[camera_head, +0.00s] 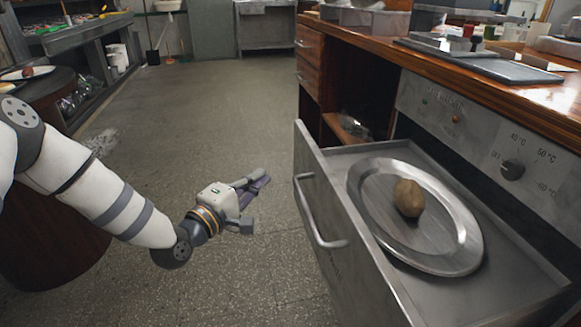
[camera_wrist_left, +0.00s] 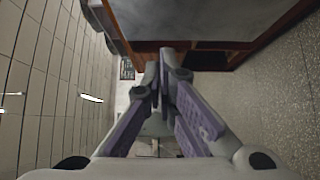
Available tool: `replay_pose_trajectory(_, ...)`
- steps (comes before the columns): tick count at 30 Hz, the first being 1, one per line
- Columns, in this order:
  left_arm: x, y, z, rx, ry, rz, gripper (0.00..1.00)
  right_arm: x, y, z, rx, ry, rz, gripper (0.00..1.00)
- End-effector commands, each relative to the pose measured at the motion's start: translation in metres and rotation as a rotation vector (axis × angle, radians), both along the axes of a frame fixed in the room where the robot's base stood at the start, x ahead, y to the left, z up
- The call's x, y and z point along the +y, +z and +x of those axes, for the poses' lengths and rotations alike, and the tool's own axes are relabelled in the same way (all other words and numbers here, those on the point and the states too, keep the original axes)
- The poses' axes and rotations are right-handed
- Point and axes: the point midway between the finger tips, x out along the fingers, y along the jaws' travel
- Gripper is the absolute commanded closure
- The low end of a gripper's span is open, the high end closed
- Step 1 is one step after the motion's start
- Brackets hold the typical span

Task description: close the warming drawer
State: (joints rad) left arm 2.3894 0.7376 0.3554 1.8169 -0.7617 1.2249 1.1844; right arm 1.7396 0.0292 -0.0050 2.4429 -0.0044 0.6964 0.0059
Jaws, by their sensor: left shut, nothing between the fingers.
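The warming drawer (camera_head: 335,225) is pulled open in the head view, at the lower right. Its front faces left and carries a metal bar handle (camera_head: 316,215). Inside lies an oval metal plate (camera_head: 440,255) with a brown potato-like item (camera_head: 409,198) on it. My left gripper (camera_head: 262,180) is left of the drawer front, over open floor, apart from the handle. Its fingers are shut and empty, and they also show together in the left wrist view (camera_wrist_left: 163,65). My right gripper is not in view.
The warmer's control panel (camera_head: 480,135) with a knob stands behind the drawer, under a wooden counter (camera_head: 480,75). A round dark table (camera_head: 45,235) stands at the left, partly behind my left arm. The floor (camera_head: 215,110) between is clear.

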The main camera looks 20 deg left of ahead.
Motion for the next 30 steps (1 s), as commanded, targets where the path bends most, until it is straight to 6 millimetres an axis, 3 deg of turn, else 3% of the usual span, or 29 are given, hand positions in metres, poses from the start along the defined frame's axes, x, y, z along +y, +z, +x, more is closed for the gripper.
replay_pose_trajectory(7, -0.011, -0.003, 0.052, 0.002, -0.001, 0.002, 1.00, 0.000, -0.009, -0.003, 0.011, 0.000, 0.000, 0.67)
replay_pose_trajectory(12, -0.034, -0.002, 0.067, 0.004, -0.002, 0.001, 1.00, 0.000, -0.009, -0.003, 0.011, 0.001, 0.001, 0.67)
replay_pose_trajectory(30, -0.046, -0.002, 0.074, 0.004, -0.002, 0.001, 1.00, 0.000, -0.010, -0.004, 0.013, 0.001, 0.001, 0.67)
